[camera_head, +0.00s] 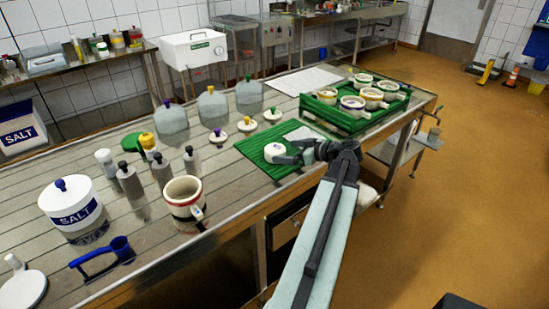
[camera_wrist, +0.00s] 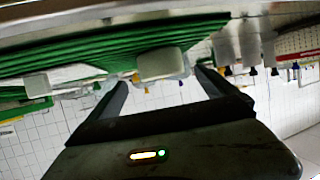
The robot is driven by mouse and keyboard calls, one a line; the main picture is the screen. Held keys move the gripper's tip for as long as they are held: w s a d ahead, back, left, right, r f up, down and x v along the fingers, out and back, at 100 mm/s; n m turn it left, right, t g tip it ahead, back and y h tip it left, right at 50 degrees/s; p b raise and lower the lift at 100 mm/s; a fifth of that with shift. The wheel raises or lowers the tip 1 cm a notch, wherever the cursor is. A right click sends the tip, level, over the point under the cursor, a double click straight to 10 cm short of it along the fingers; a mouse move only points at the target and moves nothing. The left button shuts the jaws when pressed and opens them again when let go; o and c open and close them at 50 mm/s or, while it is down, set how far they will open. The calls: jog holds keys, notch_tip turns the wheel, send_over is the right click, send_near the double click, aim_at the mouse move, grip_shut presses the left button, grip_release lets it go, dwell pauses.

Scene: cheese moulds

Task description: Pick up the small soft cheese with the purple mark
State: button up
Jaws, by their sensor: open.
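A small white cheese (camera_head: 274,149) lies on a ribbed green mat (camera_head: 250,153) near the table's front edge. A small dark mark shows on its top, but its colour is too small to tell. My gripper (camera_head: 284,151) is open beside the cheese, reaching in from the right, low over the mat. In the wrist view, which looks upside down, the cheese (camera_wrist: 162,65) sits ahead of and between the two spread fingers (camera_wrist: 160,88), under the green mat (camera_wrist: 120,45). Nothing is held. Whether a finger touches the cheese cannot be told.
A green crate (camera_head: 343,125) with several banded moulds stands right of the mat. Three small knobbed lids (camera_head: 247,125) and three clear domes (camera_head: 212,108) stand behind it. Shakers (camera_head: 191,161), a mug (camera_head: 184,203) and a salt pot (camera_head: 73,210) stand to the left.

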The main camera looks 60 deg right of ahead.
aim_at(275, 151)
jog(key=b+x, duration=0.1)
jog(key=x, duration=0.5)
jog(key=shift+w+a+b, duration=0.15)
jog(key=shift+w+b, duration=0.05)
jog(key=shift+b, duration=0.2)
jog(key=c, duration=1.1)
